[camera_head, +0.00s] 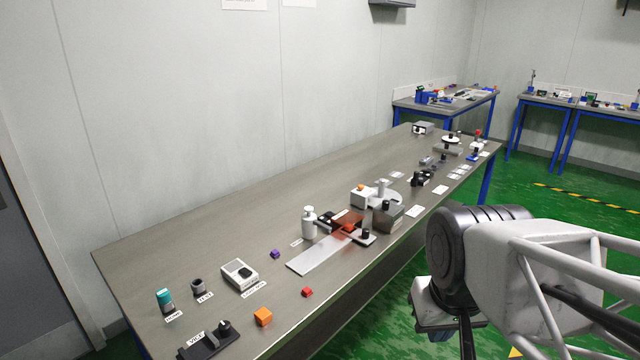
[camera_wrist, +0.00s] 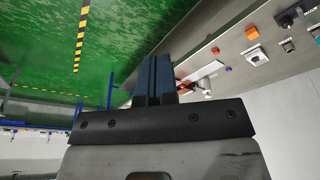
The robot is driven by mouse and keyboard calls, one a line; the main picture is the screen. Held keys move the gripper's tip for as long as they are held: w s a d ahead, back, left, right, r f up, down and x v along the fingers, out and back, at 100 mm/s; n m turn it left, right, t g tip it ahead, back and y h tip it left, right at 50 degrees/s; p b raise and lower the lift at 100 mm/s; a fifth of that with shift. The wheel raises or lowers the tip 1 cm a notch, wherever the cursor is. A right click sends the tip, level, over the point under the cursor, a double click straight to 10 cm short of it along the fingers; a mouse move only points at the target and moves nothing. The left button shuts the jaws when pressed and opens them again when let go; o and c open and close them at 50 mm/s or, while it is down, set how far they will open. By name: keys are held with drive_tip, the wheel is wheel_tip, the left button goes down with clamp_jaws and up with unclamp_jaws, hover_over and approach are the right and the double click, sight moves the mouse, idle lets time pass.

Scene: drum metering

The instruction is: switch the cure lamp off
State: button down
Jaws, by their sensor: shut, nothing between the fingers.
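I cannot tell for certain which thing is the cure lamp. A fixture with a translucent orange-red panel (camera_head: 347,217) stands mid-bench behind a flat metal plate (camera_head: 312,257). A white box with a dark top piece (camera_head: 238,273) sits nearer, to the left, with a small label in front; it also shows in the wrist view (camera_wrist: 257,56). No switch position is readable. My gripper shows in the wrist view (camera_wrist: 154,62) with its dark fingers together and empty. It is off the bench's front side, over the green floor, touching nothing. In the head view my arm is at the right.
The long grey bench (camera_head: 180,240) holds a white bottle (camera_head: 309,222), an orange cube (camera_head: 263,316), a red cube (camera_head: 307,292), a purple piece (camera_head: 275,254), a teal-topped container (camera_head: 164,299) and a black device (camera_head: 208,341). The bench's back strip is clear.

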drive_tip(key=w+a+r+n, duration=0.1)
drive_tip(key=w+r+n, duration=0.2)
drive_tip(key=w, duration=0.6)
drive_tip(key=w+r+n, duration=0.4)
drive_tip(key=w, duration=0.6)
drive_tip(key=n+g, duration=0.3)
drive_tip(key=n, duration=1.7)
hover_over(330, 215)
wheel_tip(330, 215, down, 19)
drive_tip(key=shift+s+d+r, duration=0.15)
drive_tip(key=shift+d+r, duration=0.05)
drive_tip(key=shift+d, duration=0.25)
drive_tip(key=shift+f, duration=0.15)
wheel_tip(330, 215, down, 14)
drive_tip(key=shift+r, duration=0.15)
